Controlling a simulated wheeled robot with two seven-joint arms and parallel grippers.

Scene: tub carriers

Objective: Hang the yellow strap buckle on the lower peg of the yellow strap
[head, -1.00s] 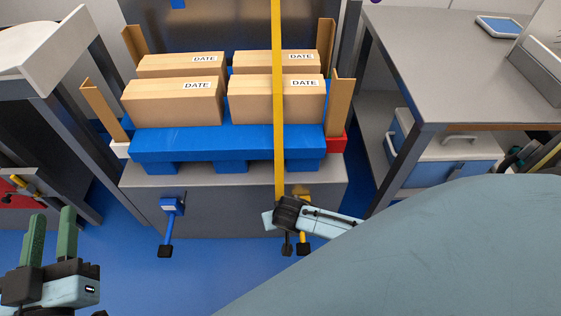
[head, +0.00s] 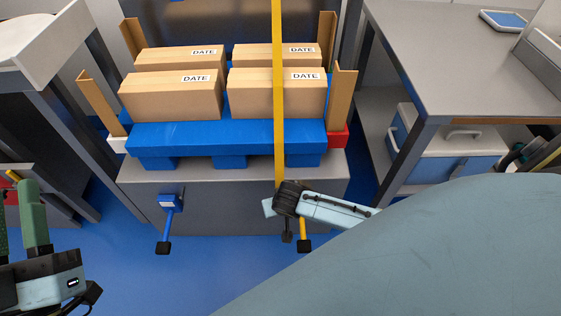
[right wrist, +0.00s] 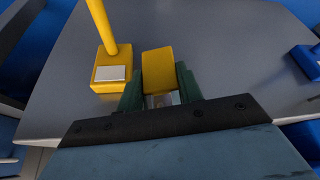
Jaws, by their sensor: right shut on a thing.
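The yellow strap (head: 279,100) runs down in front of the boxes to my right gripper (head: 283,222). In the right wrist view, the green fingers of my right gripper (right wrist: 159,85) are shut on the yellow strap buckle (right wrist: 158,63). The lower yellow peg (head: 303,229) is partly hidden behind my right gripper in the head view. In the right wrist view its yellow base (right wrist: 112,75) and rod (right wrist: 97,22) are beside the buckle, to its left, with a gap between. My left gripper (head: 19,215) is open and empty at the lower left.
A blue peg (head: 168,225) is on the same grey front, further left. Several cartons (head: 170,95) stand on a blue pallet (head: 220,138) with brown corner posts (head: 340,100). A grey table (head: 450,60) is at the right. Blue floor is clear at the lower middle.

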